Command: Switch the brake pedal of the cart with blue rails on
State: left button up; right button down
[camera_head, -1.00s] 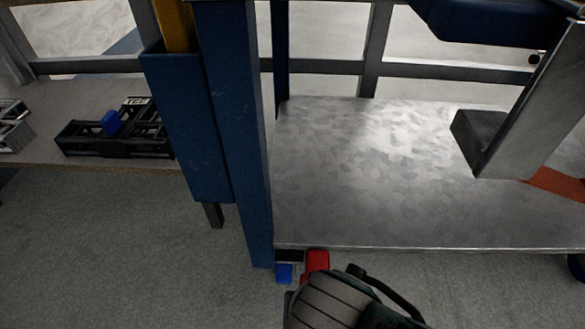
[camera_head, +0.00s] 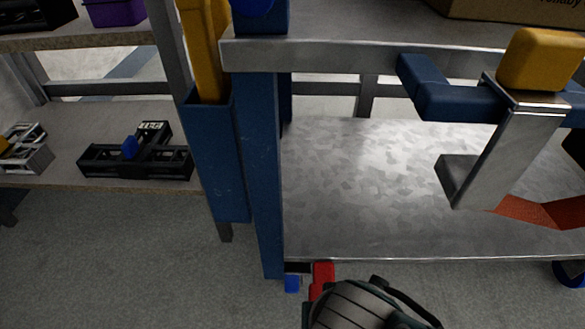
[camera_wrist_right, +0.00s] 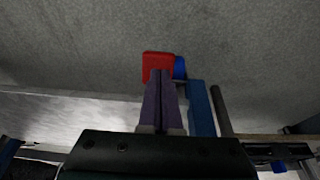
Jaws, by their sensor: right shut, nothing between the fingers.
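The cart has tall blue rails (camera_head: 262,180) and a mottled metal deck (camera_head: 350,200). Its red brake pedal (camera_head: 322,274) sticks out low at the deck's near left corner, beside a small blue part (camera_head: 291,284). In the wrist view the red pedal (camera_wrist_right: 158,62) lies straight beyond the fingertips, with the blue part (camera_wrist_right: 180,68) just to its right. My right gripper (camera_wrist_right: 160,76) is shut and empty, its tips overlapping the pedal's lower edge; I cannot tell whether they touch. In the head view my dark right wrist hides its fingers. My left gripper is not in view.
A shelf (camera_head: 60,185) on the left holds a black device (camera_head: 135,160) with a blue knob. A metal upright (camera_head: 510,150) with a yellow block (camera_head: 540,60) and blue bars stands over the deck's right side. Bare grey floor (camera_head: 120,260) lies in front.

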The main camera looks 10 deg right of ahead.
pick_arm(q)
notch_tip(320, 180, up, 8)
jog(key=p, duration=0.5)
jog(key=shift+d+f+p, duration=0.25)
jog(key=shift+p, duration=0.15)
pick_arm(e)
jog(key=s+a+r, duration=0.1)
jog(key=s+r, duration=0.4)
jog(key=r, duration=0.2)
jog(key=shift+s+a, duration=0.15)
jog(key=shift+a, duration=0.15)
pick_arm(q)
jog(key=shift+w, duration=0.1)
